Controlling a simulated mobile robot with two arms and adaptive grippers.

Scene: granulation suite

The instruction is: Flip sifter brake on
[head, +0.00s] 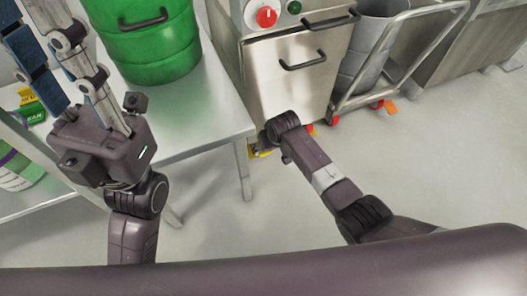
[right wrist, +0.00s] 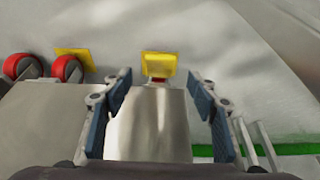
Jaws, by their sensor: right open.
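A yellow brake pedal (right wrist: 160,64) with a bit of red under it shows in the right wrist view, low by the floor at the far end of a steel surface. My right gripper (right wrist: 160,90) is open, with its blue-padded fingers apart on either side of the line to the pedal and nothing between the tips. In the head view a yellow piece (head: 258,152) shows at the foot of the steel cabinet (head: 290,75), partly behind my right wrist, which hides the right fingers. My left gripper (head: 62,60) is raised at the upper left, its tips partly cut off.
A white table (head: 205,105) with a green drum (head: 150,45) stands at the left. A trolley (head: 400,60) with a steel bin stands at the right. Red wheels (right wrist: 65,68) and another yellow pedal (right wrist: 76,57) lie left in the wrist view. The floor in front is clear.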

